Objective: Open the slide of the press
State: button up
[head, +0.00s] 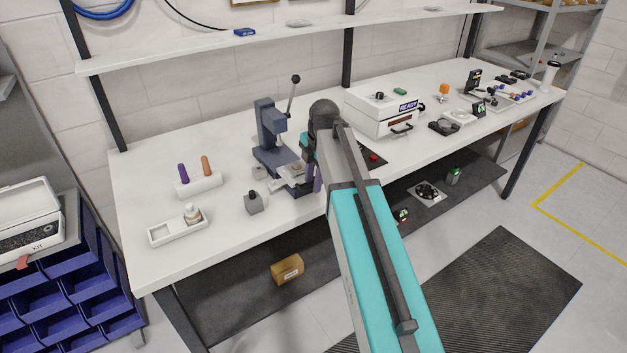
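The press (267,132) is a dark blue-grey bench press standing on the white workbench, left of my arm. Its lever (292,92) points up, with a dark knob on top. A light metal slide (291,171) shows low at the front of the press, over its base. My gripper (306,180) is at the right front of the press, close beside the slide. My own arm hides much of the gripper, and I cannot tell whether it touches the slide or whether its fingers are open or shut.
Left of the press are a small dark-grey block (253,203), a white holder (199,185) with purple and orange handles, and a white tray (178,228). A white READY box (378,115) stands right of my arm. A shelf (270,44) runs above.

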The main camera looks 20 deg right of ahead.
notch_tip(320, 180, up, 14)
jog(key=s+b, duration=0.2)
jog(key=shift+s+d+f+b, duration=0.25)
jog(key=shift+s+d+b, duration=0.05)
jog(key=shift+d, duration=0.1)
dwell(0.5)
dwell(0.4)
